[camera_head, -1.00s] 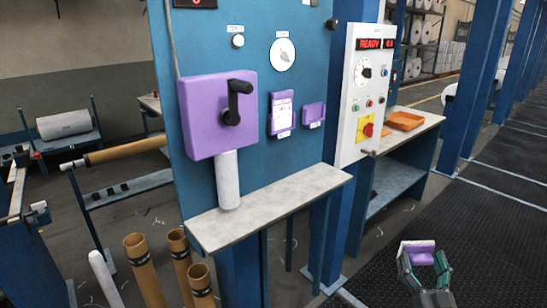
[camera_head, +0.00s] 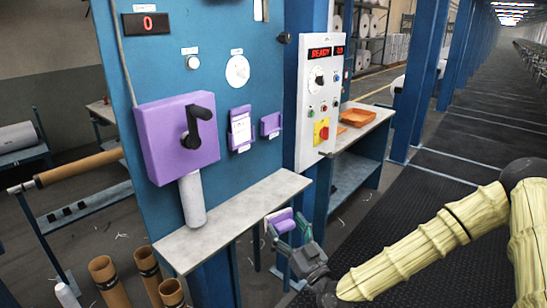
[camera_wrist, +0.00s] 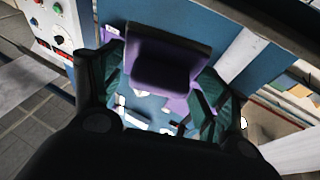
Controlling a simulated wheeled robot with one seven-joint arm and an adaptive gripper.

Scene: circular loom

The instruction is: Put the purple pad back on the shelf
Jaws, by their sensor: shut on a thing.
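The purple pad (camera_head: 282,221) is held between the fingers of my gripper (camera_head: 287,229), which is shut on it. They are just beyond the right front edge of the grey shelf (camera_head: 235,216), apart from its top as far as I can tell. In the wrist view the pad (camera_wrist: 168,48) spans between the two dark green fingers, with its darker side toward the camera. The shelf stands out from the blue panel (camera_head: 235,157), and a white cylinder (camera_head: 192,200) stands on its left part.
A purple box with a black crank (camera_head: 177,138) hangs above the shelf. Two smaller purple holders sit right of it. A white control box (camera_head: 313,95) reads READY. Brown tubes (camera_head: 147,266) stand below left. The shelf's right part is bare.

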